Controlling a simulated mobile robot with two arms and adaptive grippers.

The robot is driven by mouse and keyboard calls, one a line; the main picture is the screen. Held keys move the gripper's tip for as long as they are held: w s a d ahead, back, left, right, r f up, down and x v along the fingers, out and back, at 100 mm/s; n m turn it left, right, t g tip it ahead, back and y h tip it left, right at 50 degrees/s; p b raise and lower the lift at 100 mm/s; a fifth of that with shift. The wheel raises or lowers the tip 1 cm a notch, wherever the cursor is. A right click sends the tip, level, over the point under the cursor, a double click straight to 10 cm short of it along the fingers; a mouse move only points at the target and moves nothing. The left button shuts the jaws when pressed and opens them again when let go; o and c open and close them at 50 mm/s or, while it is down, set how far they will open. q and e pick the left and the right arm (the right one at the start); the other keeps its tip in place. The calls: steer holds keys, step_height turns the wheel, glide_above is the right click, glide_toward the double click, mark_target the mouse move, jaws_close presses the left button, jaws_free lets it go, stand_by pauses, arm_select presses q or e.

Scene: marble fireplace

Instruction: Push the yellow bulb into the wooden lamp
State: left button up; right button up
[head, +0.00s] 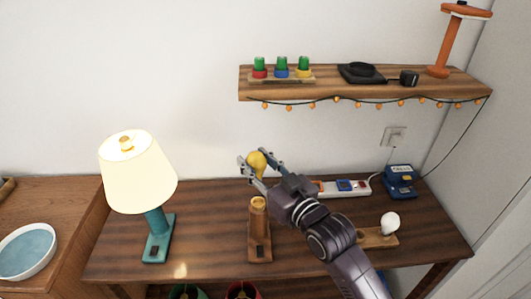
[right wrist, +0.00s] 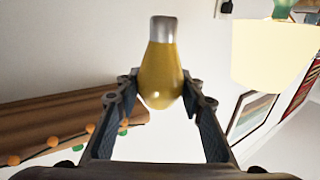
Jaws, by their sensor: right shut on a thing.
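The yellow bulb (head: 257,162) is held by my right gripper (head: 259,170), whose fingers are shut on its rounded glass. In the right wrist view the yellow bulb (right wrist: 161,75) sits between the fingertips (right wrist: 161,92), its silver metal base pointing away from the palm. The wooden lamp (head: 259,226) stands on the table with no shade, its round post topped by a light-coloured socket. In the head view the bulb appears above the lamp's top and apart from it. My left gripper is not in view.
A lit teal lamp (head: 158,240) with a cream shade stands left. A white bulb (head: 390,222) on a wooden block, a power strip (head: 345,187) and a blue device (head: 400,181) are to the right. A shelf (head: 340,92) with string lights hangs above.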

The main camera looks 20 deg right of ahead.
mark_target(261, 176)
steer(key=shift+s+d+r, duration=0.1)
steer(key=shift+s, duration=0.15)
steer(key=shift+w+p, duration=0.1)
steer(key=shift+p, duration=0.3)
step_height(261, 176, down, 4)
steer(key=shift+r+b, duration=0.2)
steer(key=shift+b, duration=1.05)
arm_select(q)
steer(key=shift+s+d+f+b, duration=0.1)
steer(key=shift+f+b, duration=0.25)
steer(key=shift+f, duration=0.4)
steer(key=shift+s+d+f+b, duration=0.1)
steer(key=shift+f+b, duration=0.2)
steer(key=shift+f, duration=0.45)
arm_select(e)
steer(key=shift+f, duration=1.2)
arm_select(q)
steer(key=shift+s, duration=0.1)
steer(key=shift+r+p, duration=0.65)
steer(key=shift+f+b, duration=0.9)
arm_select(e)
steer(key=shift+f, duration=1.35)
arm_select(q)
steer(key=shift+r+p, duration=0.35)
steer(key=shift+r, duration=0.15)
arm_select(e)
steer(key=shift+f, duration=0.35)
